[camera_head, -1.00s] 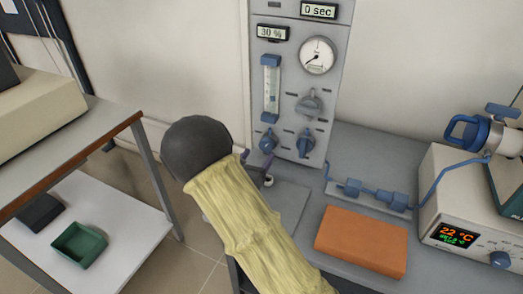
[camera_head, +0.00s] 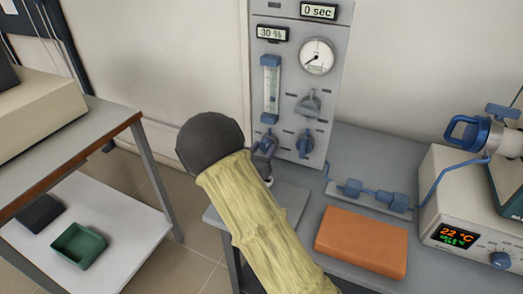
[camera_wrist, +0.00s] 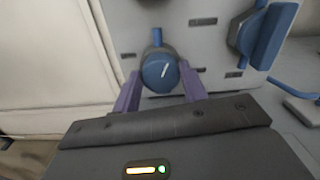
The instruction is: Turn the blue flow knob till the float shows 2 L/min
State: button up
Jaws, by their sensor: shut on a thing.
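The blue flow knob (camera_head: 269,141) is at the lower left of the grey panel (camera_head: 285,20), below the clear flow tube (camera_head: 271,82). In the wrist view, this round knob (camera_wrist: 160,73) has a tilted white mark on its face. My gripper (camera_head: 264,152) is at the knob, partly hidden by my arm in the head view. In the wrist view, the purple fingers of my gripper (camera_wrist: 160,84) are on either side of the knob, shut on it. The float in the tube is too small to read.
Another blue knob (camera_head: 306,144) sits close to the right. An orange block (camera_head: 361,241) lies on the bench, with blue fittings (camera_head: 375,194) and a furnace controller (camera_head: 470,230) at right.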

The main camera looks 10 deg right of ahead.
jog(key=shift+a+r+n+p, duration=0.1)
jog(key=shift+n+p, duration=0.4)
jog(key=shift+p, duration=0.05)
jog(key=o, duration=1)
jog(key=v, duration=1.7)
jog(key=shift+a+p, duration=0.1)
jog(key=shift+p, duration=0.25)
jog(key=shift+s, duration=0.15)
